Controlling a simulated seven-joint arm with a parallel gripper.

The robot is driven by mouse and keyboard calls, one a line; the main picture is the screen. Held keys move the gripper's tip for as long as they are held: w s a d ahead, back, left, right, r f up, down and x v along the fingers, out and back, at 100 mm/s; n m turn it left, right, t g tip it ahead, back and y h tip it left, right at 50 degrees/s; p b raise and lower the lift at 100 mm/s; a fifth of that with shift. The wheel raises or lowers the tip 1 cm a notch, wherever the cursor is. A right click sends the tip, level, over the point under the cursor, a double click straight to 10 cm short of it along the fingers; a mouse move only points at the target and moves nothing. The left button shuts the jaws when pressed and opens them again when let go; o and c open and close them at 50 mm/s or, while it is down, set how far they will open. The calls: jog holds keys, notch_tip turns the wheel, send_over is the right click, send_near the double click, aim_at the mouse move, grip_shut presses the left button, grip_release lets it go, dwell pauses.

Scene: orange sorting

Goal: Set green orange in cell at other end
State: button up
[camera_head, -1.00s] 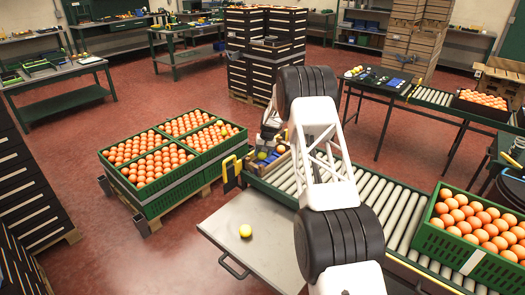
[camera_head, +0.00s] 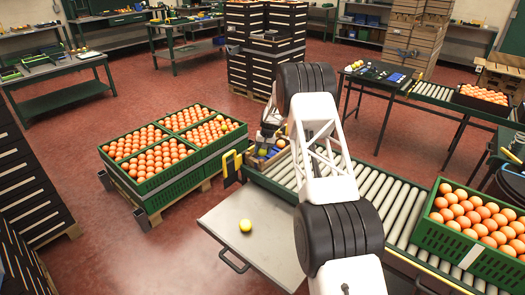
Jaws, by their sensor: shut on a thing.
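A small box (camera_head: 273,163) stands at the far left end of the roller conveyor, partly hidden by my arm. A green orange (camera_head: 262,152) shows at its left side, close to my gripper (camera_head: 269,146). Another yellow-green round thing (camera_head: 281,143) shows just right of it, by the arm. My gripper is small and partly hidden here; it is shut on a green orange at the box, though the fingertips are not clear. I cannot tell whether the fruit touches the box floor. Another green orange (camera_head: 245,225) lies alone on the metal side table (camera_head: 270,250).
Green crates full of oranges (camera_head: 150,210) stand on a pallet at left. Another full green crate (camera_head: 455,245) sits on the roller conveyor (camera_head: 400,218) at right. A yellow bracket (camera_head: 228,165) rises by the conveyor's end. The side table is otherwise clear.

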jog(key=o, duration=1)
jog(key=shift+o, duration=0.2)
jog(key=shift+r, duration=0.2)
jog(key=shift+a+r+v, duration=0.1)
jog(key=shift+a+v, duration=0.2)
jog(key=shift+v, duration=1.1)
jog(key=shift+a+r+v, duration=0.1)
jog(key=shift+a+v, duration=0.2)
jog(key=shift+v, duration=1.05)
jog(key=shift+a+v, duration=0.35)
jog(key=shift+v, duration=1.05)
jog(key=shift+r, duration=0.1)
